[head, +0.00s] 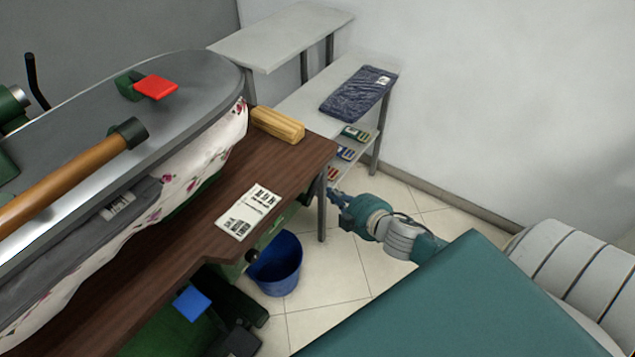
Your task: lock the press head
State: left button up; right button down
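The press head (195,75), a long grey metal piece, fills the left of the head view. It lies low over the floral padded board (215,150), with grey cloth (100,215) between them; I cannot tell how firmly they touch. A wooden handle (65,183) with a dark end cap runs along its front. A red pad (156,87) on a green mount sits on its top. A blue pedal (192,302) is low under the table. My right gripper (337,203) is right of the table, apart from the press; its finger opening is unclear. My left gripper is out of view.
The brown table (285,155) holds a wooden block (277,125) and a printed card (248,212). A blue bucket (276,264) stands on the floor below. A grey shelf (300,100) with a wrapped dark garment (358,91) stands behind. Tiled floor is clear around my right gripper.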

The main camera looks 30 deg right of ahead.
aim_at(317, 184)
jog(key=x, duration=0.9)
jog(key=shift+d, duration=0.1)
jog(key=shift+w+f, duration=0.2)
jog(key=shift+w, duration=0.15)
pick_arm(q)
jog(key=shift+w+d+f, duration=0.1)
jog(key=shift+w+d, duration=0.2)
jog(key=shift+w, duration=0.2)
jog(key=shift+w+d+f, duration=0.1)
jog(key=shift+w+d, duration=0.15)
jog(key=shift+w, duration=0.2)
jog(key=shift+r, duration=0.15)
